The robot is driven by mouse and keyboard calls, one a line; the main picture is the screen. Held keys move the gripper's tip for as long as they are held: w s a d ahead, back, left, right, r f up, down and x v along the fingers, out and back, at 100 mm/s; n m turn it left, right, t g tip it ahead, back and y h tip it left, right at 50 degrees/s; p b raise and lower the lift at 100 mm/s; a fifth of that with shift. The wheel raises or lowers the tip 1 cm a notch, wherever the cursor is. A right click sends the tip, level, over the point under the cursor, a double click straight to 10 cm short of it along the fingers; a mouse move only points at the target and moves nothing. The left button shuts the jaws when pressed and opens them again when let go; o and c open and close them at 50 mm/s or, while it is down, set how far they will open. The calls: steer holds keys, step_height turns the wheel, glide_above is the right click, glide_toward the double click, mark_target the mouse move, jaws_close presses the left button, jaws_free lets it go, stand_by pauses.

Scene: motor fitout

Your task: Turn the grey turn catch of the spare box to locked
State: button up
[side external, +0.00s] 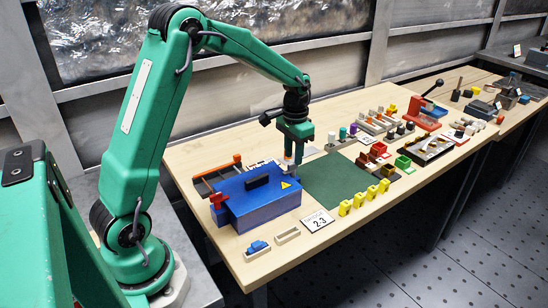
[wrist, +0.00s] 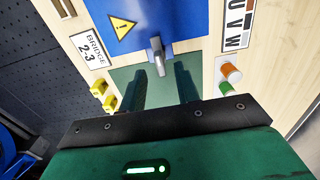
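The blue spare box (side external: 255,205) stands closed at the near left of the table, with a dark handle on its lid and a yellow warning triangle. In the wrist view its blue face (wrist: 175,20) fills the top. The grey turn catch (wrist: 158,57) sticks out from the edge of that face, roughly in line with the fingers. My gripper (wrist: 162,88) is open, its two dark green fingers apart. The catch lies ahead of the gap, and I cannot tell whether either finger touches it. In the side view my gripper (side external: 292,160) points down at the box's far right end.
A green mat (side external: 345,180) lies right of the box. Yellow blocks (side external: 365,196) and a "BRIDGE 2-3" card (side external: 317,221) are along the front edge. Orange and green pegs (wrist: 230,75) stand close to my gripper's right. A red-handled frame (side external: 215,175) is behind the box.

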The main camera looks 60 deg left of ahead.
mark_target(292, 165)
steer(key=shift+r, duration=2.7)
steer(key=s+d+r+t, duration=0.3)
steer(key=s+d+r, duration=0.4)
steer(key=s+r, duration=0.3)
steer(key=s+d+f+t, duration=0.1)
steer(key=s+d+t, duration=0.1)
steer(key=s, duration=1.1)
steer(key=shift+s+d+f+t, duration=0.2)
steer(key=shift+s+d+t, duration=0.1)
steer(key=shift+d, duration=0.45)
